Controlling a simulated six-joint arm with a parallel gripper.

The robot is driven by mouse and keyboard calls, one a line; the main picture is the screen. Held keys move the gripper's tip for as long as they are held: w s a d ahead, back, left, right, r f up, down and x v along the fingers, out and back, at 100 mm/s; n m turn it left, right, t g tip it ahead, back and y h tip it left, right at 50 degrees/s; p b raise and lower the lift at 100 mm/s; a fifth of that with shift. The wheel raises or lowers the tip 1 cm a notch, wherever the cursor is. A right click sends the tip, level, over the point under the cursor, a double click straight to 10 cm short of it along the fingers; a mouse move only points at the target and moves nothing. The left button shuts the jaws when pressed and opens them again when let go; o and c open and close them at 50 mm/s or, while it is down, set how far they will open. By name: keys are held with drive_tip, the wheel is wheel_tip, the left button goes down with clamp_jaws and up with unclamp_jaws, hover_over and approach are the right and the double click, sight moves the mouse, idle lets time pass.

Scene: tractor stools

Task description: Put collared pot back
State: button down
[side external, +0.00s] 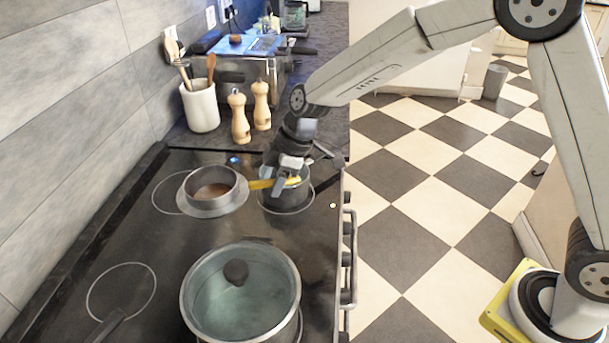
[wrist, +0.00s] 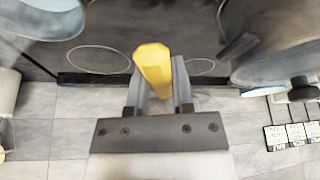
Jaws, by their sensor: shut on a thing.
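The collared pot (side external: 210,203) is a small grey pot with a wide flat collar and brown contents, near the back left of the hob in the side view. It sits right of centre over a burner ring; whether it touches the hob is unclear. A yellow handle (side external: 262,184) runs from its right side to my gripper (side external: 287,177). My gripper is shut on this handle, above a second dark pot (side external: 288,197).
A large glass-lidded pot (side external: 240,300) stands at the front of the hob. A free burner ring (side external: 120,290) lies front left. Two wooden mills (side external: 250,110) and a white utensil crock (side external: 200,107) stand behind the hob. A rail (side external: 350,245) edges its right side.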

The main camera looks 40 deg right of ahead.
drive_tip(key=shift+w+a+f+n, duration=0.25)
drive_tip(key=shift+a, duration=0.2)
drive_tip(key=shift+w+a+f+n, duration=0.25)
drive_tip(key=shift+a, duration=0.15)
drive_tip(key=shift+f, duration=5.15)
drive_tip(key=shift+c, duration=2.4)
unclamp_jaws()
drive_tip(key=shift+v, duration=6.1)
